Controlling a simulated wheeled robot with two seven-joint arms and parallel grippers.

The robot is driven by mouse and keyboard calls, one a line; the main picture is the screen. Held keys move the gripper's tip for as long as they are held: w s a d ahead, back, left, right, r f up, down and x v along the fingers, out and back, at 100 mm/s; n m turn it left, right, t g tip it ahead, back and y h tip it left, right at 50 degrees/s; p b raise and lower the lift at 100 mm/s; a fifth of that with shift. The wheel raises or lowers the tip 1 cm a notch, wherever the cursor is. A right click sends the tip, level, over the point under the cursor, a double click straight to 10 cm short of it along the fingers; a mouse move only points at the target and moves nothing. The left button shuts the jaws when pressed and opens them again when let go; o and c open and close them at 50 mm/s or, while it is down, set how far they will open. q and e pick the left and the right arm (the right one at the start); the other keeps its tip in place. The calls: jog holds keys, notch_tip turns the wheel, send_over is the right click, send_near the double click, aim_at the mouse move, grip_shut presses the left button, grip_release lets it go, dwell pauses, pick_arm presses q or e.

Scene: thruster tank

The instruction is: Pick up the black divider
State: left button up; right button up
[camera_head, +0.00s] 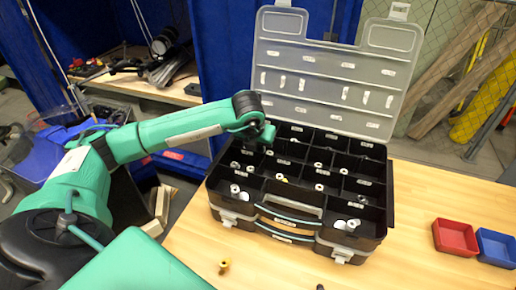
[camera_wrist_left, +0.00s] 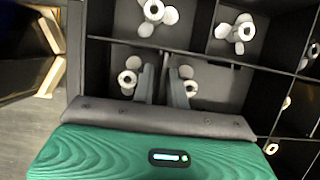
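The black organizer case (camera_head: 300,200) stands open on the table, with black dividers (camera_wrist_left: 110,42) forming its compartments. White round parts (camera_wrist_left: 154,12) lie in several compartments. My left gripper (camera_head: 262,143) reaches down into the back left part of the case; its fingertips are hard to see there. In the left wrist view its two grey fingers (camera_wrist_left: 164,75) point into the case with a narrow dark gap between them. They appear to straddle a divider between two compartments holding white parts. Contact with that divider is not clear. My right gripper is in neither view.
The clear lid (camera_head: 330,70) stands up behind the case. A red bin (camera_head: 455,238) and a blue bin (camera_head: 496,248) sit at the right. A small yellow part (camera_head: 224,266) lies in front on the wooden table (camera_head: 420,205). Bare table lies between case and bins.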

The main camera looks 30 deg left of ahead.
pick_arm(q)
jog(key=shift+w+f, duration=0.2)
jog(key=shift+f, duration=0.35)
grip_shut()
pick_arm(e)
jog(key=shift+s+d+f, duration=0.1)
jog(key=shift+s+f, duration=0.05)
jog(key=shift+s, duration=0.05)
pick_arm(q)
jog(key=shift+r, duration=0.15)
